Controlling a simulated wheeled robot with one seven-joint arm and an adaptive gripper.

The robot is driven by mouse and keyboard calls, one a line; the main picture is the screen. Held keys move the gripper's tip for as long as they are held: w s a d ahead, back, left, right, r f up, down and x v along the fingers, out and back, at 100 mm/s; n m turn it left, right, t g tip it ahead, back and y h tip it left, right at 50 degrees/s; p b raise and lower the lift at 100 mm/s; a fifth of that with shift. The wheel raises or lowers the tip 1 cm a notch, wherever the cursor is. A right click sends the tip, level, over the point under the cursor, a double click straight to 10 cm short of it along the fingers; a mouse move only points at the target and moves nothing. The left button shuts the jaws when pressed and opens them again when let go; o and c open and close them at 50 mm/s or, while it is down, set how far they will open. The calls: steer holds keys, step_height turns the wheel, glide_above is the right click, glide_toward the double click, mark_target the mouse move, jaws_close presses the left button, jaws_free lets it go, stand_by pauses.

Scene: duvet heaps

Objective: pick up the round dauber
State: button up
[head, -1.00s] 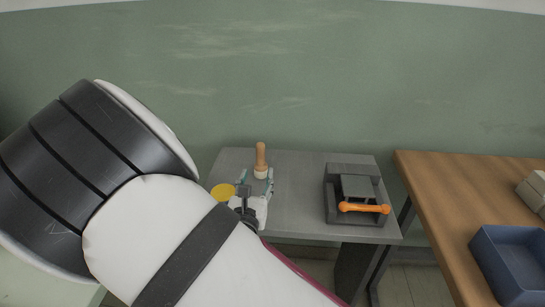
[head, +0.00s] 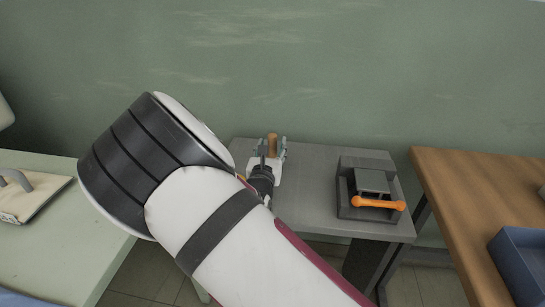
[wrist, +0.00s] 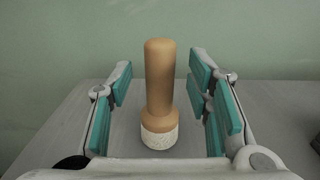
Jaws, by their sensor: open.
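The round dauber (wrist: 159,90) stands upright on the grey table, with a tan wooden handle and a pale, speckled round base. In the wrist view it is between the teal-padded fingers of my gripper (wrist: 160,95), with a gap on both sides. My gripper is open and I see no contact with the dauber. In the head view the dauber's handle (head: 272,143) shows beyond my gripper (head: 271,152), and its base is hidden by the gripper.
On the same grey table (head: 315,180), a dark press-like device (head: 370,187) with an orange handle stands to the right. A wooden table (head: 470,200) with a blue bin (head: 520,262) is further right. A pale green table (head: 75,235) is at left. A green wall (head: 300,70) stands behind.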

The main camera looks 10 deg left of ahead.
steer(key=shift+w, duration=0.95)
jaws_close()
steer(key=shift+r, duration=0.1)
